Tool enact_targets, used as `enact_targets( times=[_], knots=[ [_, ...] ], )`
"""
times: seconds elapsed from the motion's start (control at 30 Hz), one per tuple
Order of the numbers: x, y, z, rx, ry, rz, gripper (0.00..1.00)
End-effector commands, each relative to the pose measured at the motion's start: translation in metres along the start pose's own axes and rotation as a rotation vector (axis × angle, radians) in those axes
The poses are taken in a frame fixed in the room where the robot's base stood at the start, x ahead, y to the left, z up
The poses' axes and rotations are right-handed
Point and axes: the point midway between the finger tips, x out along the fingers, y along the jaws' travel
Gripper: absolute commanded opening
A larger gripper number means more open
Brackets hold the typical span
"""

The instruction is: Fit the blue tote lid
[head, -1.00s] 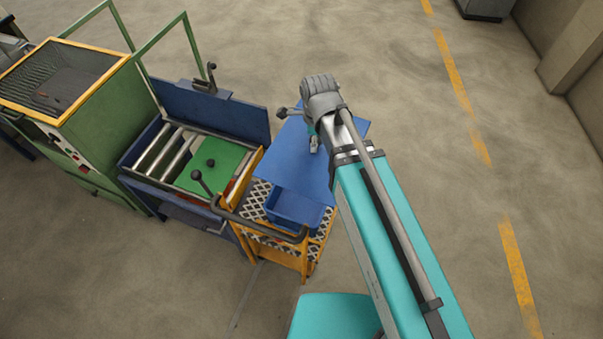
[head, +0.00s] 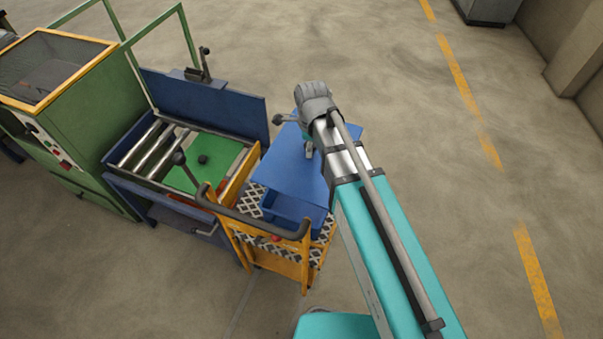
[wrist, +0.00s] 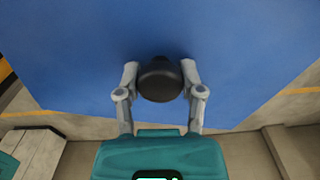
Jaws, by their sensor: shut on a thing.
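The blue lid (head: 289,168) is a wide flat panel, held roughly level above the trolley. The blue tote (head: 282,208) stands on the yellow trolley. The lid overlaps the tote's far part in the head view; the near part shows open. I cannot tell the height gap between them. My gripper (head: 308,148) is over the lid, partly hidden by my arm. In the wrist view, the fingers of my gripper (wrist: 160,76) are shut on the lid's round black knob (wrist: 160,84). The tote is hidden in the wrist view.
The yellow trolley (head: 290,268) has a patterned top and a dark curved push handle (head: 250,217) at its near side. A small red object (head: 276,238) lies near the handle. A blue roller bed with a green plate (head: 215,158) and the green furnace (head: 75,125) stand left. Floor is clear right.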

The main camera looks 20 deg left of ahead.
Motion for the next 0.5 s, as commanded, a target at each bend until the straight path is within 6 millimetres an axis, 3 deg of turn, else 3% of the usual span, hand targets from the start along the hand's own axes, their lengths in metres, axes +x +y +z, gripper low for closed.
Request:
enact_targets(
  times=[0.03, 0.5],
  knots=[
    [0.017, -0.003, 0.002, -0.002, 0.000, 0.000, 0.00],
    [0.093, -0.024, 0.012, -0.016, 0.000, 0.000, 0.00]
  ],
)
